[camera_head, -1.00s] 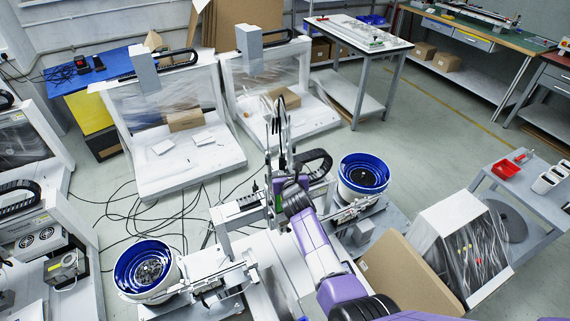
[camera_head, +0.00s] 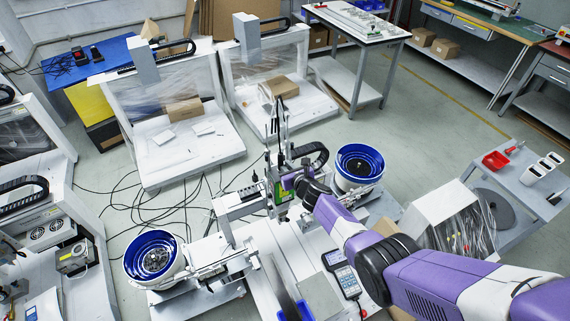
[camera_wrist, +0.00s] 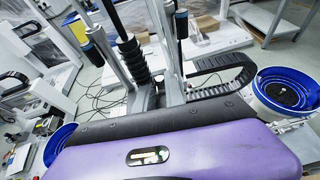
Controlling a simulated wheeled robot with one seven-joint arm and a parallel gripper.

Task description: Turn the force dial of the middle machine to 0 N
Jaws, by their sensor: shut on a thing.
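The middle machine (camera_head: 237,207) is a gantry with upright screwdriver spindles, a black cable chain and a blue bowl feeder on each side. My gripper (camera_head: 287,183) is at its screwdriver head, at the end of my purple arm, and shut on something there. The force dial is hidden at the gripper and its setting cannot be read. In the wrist view, the spindles (camera_wrist: 127,48) rise close beyond my purple hand, which covers the lower half. The fingertips do not show there.
The left bowl feeder (camera_head: 150,256) and right bowl feeder (camera_head: 359,166) flank the machine. A handheld control unit (camera_head: 347,281) lies on the near bench. Two white enclosed machines stand behind, with loose cables on the floor between. A grey cart (camera_head: 530,190) stands at right.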

